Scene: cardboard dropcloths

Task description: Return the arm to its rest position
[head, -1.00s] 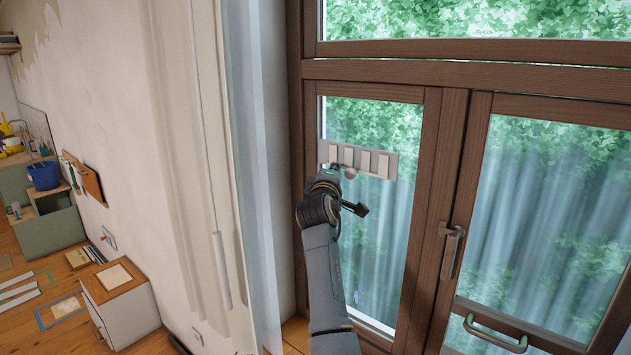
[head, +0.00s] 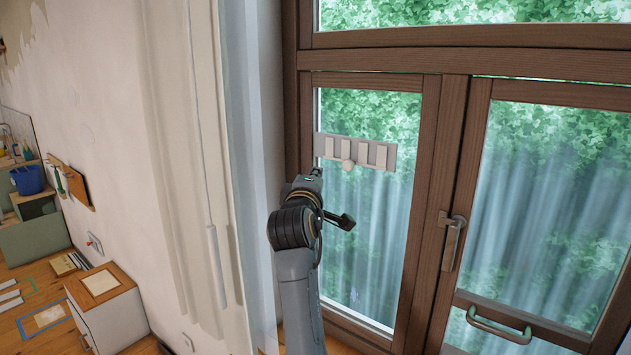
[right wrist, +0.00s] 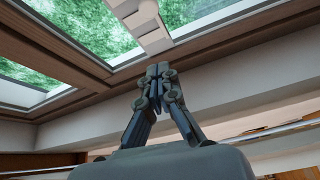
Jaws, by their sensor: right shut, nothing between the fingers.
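My right arm rises from the bottom middle of the head view. Its right gripper (head: 315,175) is near the left window pane, below and left of a pale slotted plate (head: 380,154) with a small round knob (head: 348,166). In the right wrist view the gripper's fingers (right wrist: 158,72) are together with nothing between them. The pale plate also shows beyond the fingertips in the right wrist view (right wrist: 148,20), apart from them. My left gripper is not in view.
The brown window frame (head: 455,130) has a lever handle (head: 453,240) and a lower pull handle (head: 500,330). A pale curtain (head: 245,150) hangs close on the arm's left. A white cabinet (head: 110,315) and a blue bucket (head: 27,180) stand farther left.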

